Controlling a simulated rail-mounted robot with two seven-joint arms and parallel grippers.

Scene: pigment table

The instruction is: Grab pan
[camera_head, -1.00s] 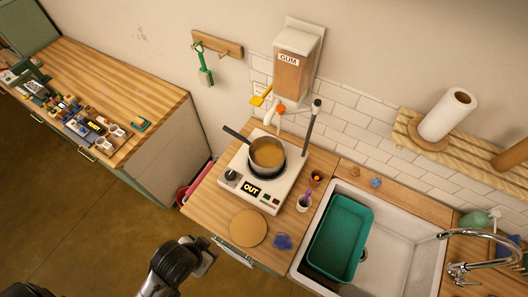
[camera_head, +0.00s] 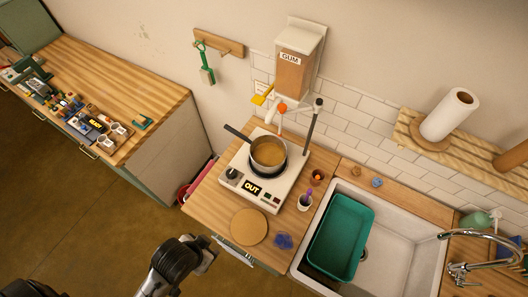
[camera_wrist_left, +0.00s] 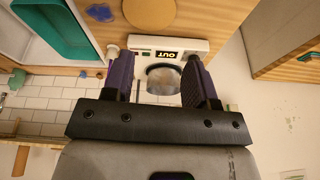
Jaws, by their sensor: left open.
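The pan (camera_head: 268,153) is a small dark-rimmed pot with amber liquid and a dark handle pointing to the upper left. It stands on the white hot plate (camera_head: 238,178), whose display reads OUT. My left gripper (camera_head: 207,259) is at the bottom of the head view, in front of the counter edge and well short of the pan. In the left wrist view my left gripper (camera_wrist_left: 161,85) has its two dark fingers spread and empty. The pan (camera_wrist_left: 163,78) shows beyond and between them, partly hidden. My right gripper is not in view.
A round wooden board (camera_head: 249,227) and a blue-purple item (camera_head: 283,241) lie in front of the hot plate. A small cup (camera_head: 304,203) stands to its right. The gum dispenser (camera_head: 297,65) and a dark post (camera_head: 312,125) rise behind. The sink holds a green tub (camera_head: 341,238).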

